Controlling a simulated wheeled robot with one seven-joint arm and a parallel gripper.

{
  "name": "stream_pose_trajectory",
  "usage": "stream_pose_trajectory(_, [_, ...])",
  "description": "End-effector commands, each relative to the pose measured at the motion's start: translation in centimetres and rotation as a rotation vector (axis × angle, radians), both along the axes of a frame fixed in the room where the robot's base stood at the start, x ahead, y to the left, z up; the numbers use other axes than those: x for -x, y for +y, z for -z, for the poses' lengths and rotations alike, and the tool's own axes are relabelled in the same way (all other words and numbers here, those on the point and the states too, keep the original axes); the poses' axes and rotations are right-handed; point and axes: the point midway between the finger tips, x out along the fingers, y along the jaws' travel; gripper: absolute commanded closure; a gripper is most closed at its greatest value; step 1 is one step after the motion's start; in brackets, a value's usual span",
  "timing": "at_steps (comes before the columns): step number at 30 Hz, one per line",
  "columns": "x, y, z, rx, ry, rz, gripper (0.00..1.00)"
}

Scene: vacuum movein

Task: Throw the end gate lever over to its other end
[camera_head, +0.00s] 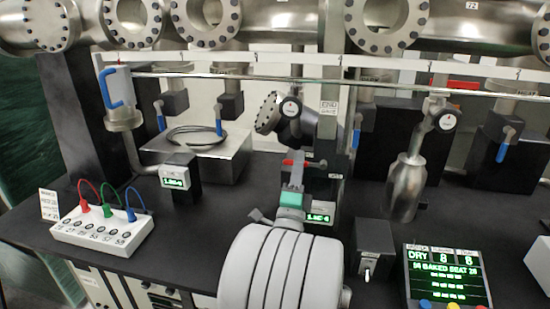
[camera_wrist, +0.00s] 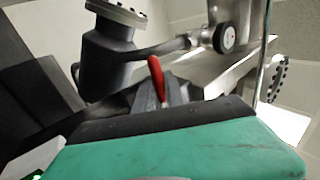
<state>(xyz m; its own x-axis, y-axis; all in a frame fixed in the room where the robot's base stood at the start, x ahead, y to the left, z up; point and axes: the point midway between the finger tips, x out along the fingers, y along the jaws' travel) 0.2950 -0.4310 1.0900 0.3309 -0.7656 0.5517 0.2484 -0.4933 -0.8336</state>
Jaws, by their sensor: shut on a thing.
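In the wrist view the red lever (camera_wrist: 156,72) rises tilted from between my fingertips. My gripper (camera_head: 297,172) reaches up from the front and is shut on the lever. In the wrist view my gripper (camera_wrist: 161,94) shows dark fingers beyond a green body. The lever's lower part and pivot are hidden by the fingers.
A small green-lit readout (camera_head: 319,218) stands just right of my gripper. A steel flask (camera_head: 405,188) hangs to the right, above a toggle box (camera_head: 374,245) and a display panel (camera_head: 447,275). A socket box with coloured leads (camera_head: 103,232) sits at left. Steel pipes cross above.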

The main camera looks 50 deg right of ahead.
Motion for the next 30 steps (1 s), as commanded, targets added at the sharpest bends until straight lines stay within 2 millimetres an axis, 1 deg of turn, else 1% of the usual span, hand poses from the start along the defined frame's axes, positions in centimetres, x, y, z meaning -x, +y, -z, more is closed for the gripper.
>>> stream_pose_trajectory(1, [0.7,-0.2,-0.6,-0.004,-0.020,0.010,1.00])
stream_pose_trajectory(6, [1.6,-0.4,-0.8,-0.016,-0.059,0.014,1.00])
stream_pose_trajectory(20, [1.6,-0.3,-1.4,-0.011,-0.077,0.008,1.00])
stream_pose_trajectory(21, [1.6,-0.3,-1.4,-0.010,-0.077,0.008,0.84])
stream_pose_trajectory(28, [1.5,-0.2,-1.2,-0.015,-0.073,0.007,0.65])
stream_pose_trajectory(30, [1.5,-0.2,-1.1,-0.016,-0.072,0.008,0.65])
